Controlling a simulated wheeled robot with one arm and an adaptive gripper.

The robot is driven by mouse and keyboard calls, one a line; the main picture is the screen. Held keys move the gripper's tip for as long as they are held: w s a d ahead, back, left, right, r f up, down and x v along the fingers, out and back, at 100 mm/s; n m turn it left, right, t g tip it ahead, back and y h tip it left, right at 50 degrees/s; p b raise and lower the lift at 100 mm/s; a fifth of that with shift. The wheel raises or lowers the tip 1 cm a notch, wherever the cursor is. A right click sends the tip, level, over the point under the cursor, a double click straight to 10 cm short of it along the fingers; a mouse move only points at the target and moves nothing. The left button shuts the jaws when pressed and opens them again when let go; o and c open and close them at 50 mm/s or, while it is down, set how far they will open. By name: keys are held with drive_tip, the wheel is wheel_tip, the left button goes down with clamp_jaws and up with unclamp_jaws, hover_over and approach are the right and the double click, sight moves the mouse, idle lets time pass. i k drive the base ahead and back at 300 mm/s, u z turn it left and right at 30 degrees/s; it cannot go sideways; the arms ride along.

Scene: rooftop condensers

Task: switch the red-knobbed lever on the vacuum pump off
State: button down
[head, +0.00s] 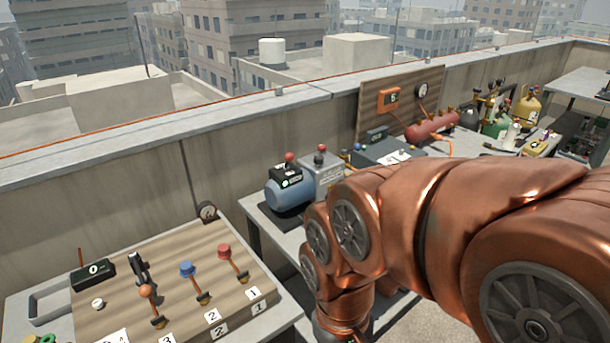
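The vacuum pump, a blue cylinder with a grey box (290,193), stands on a grey bench in the middle of the head view. Two red knobs show on it: one red knob (289,157) above the dark end of the blue cylinder, and another red knob (320,148) on a short stem on top of the grey box. I cannot tell which way either is set. My copper arm passes in front of the bench, right of and below the pump, and hides part of the bench. My gripper is not in view.
A wooden board (180,262) at lower left carries levers with orange, blue and red knobs, a gauge and number cards. Behind right stand a dark case (385,152), a red tank (432,127) and gas cylinders (528,108). A parapet (120,180) runs behind the benches.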

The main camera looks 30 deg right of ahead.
sight(288, 158)
drive_tip(key=u, duration=0.8)
drive_tip(key=i, duration=0.55)
drive_tip(key=z, duration=0.7)
